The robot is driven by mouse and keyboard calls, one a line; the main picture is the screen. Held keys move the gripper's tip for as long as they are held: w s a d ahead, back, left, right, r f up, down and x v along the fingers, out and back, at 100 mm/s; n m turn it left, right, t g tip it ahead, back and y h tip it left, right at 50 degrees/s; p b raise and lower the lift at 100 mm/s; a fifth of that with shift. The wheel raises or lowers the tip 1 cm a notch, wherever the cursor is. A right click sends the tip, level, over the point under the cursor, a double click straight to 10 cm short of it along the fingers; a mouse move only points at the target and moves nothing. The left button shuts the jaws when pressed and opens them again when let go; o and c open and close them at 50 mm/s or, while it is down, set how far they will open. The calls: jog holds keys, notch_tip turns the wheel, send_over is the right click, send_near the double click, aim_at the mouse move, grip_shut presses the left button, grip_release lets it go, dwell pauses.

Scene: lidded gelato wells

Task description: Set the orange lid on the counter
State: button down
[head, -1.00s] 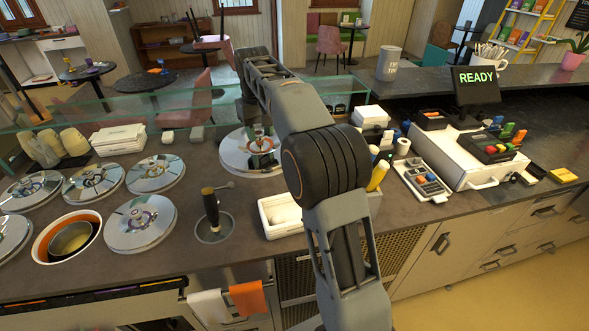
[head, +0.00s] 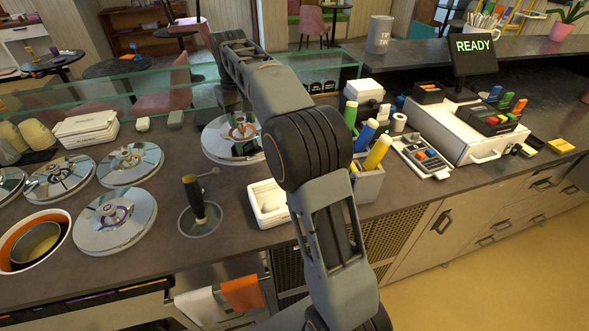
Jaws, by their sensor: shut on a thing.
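The orange lid (head: 217,146) is a round, shiny silver disc with a small orange-toned knob. It lies level at the back of the dark counter (head: 165,235), near the glass screen. My gripper (head: 241,131) is over the middle of this lid and shut on its knob. My arm link hides part of the lid's right side. I cannot tell whether the lid's underside touches the counter or is slightly above it. An open well with an orange rim (head: 62,222) is at the lower left, with a metal tub inside.
Several silver lids, such as the front one (head: 90,232), cover the left side. A scoop well (head: 187,226) and a white box (head: 262,212) stand in front of the held lid. A glass screen (head: 60,103) runs behind. A grey holder with bottles (head: 370,188) is to the right.

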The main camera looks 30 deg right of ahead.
aim_at(242, 121)
notch_tip(242, 121, down, 4)
jog(key=shift+w+r+b, duration=0.1)
jog(key=shift+r+b, duration=0.15)
jog(key=shift+b, duration=0.85)
jog(key=w+d+f, duration=0.1)
jog(key=d, duration=0.1)
jog(key=w+d+f+p, duration=0.1)
jog(key=d, duration=0.2)
jog(key=w+d+f+p, duration=0.1)
jog(key=w+d, duration=0.1)
jog(key=shift+d+f, duration=0.25)
jog(key=shift+d, duration=0.05)
jog(key=shift+w+d+f+p, duration=0.25)
jog(key=shift+w+d+f, duration=0.35)
jog(key=shift+f, duration=1)
jog(key=shift+w+d+f+p, duration=0.3)
jog(key=shift+d+f, duration=0.65)
jog(key=shift+f, duration=0.6)
jog(key=shift+w+d+f+p, duration=0.2)
jog(key=shift+w+d+f, duration=0.4)
jog(key=shift+f, duration=1)
jog(key=shift+s+d, duration=0.15)
jog(key=shift+f, duration=0.2)
jog(key=c, duration=0.6)
grip_release()
